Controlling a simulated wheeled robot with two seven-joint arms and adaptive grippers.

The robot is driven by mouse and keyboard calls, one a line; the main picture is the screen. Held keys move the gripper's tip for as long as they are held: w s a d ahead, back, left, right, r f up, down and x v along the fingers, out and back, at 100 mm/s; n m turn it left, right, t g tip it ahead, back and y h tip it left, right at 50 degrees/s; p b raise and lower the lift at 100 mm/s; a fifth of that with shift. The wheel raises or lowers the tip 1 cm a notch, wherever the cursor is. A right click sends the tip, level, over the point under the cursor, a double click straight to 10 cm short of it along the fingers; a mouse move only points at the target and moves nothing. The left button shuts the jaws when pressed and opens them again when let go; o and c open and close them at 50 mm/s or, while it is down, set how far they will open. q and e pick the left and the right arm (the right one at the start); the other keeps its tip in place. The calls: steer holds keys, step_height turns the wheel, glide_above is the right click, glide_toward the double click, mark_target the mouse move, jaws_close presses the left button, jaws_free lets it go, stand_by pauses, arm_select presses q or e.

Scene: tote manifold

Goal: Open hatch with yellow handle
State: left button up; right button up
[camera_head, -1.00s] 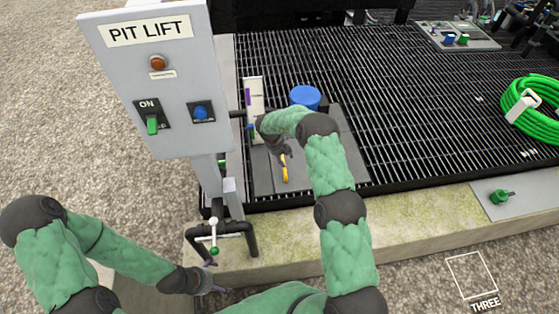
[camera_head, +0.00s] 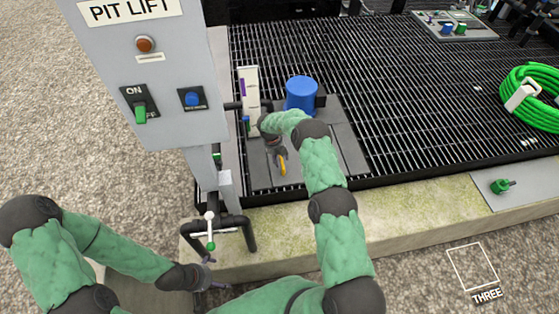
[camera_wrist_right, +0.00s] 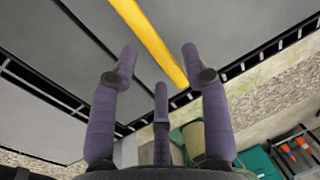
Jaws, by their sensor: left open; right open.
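The yellow handle (camera_head: 282,165) lies on the grey hatch plate (camera_head: 342,150), which is set in the dark grating. In the right wrist view the yellow handle (camera_wrist_right: 150,45) runs as a bar across the top middle, just beyond my fingertips. My right gripper (camera_head: 277,152) is over the plate at the handle's upper end; its purple fingers (camera_wrist_right: 160,70) are spread, with nothing held between them. I cannot tell whether they touch the handle. My left gripper (camera_head: 208,275) is open and empty at lower left, in front of the concrete curb, away from the hatch.
A blue cylinder (camera_head: 301,95) and a white upright box (camera_head: 249,98) stand close behind my right gripper. The pit lift panel (camera_head: 155,75) and a pipe with a green-tipped lever (camera_head: 210,232) stand at left. A green hose (camera_head: 535,95) lies at right. The grating (camera_head: 400,90) between is clear.

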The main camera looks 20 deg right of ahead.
steer(key=shift+d+f, duration=0.15)
steer(key=shift+f, duration=0.15)
steer(key=shift+c, duration=0.3)
jaws_close()
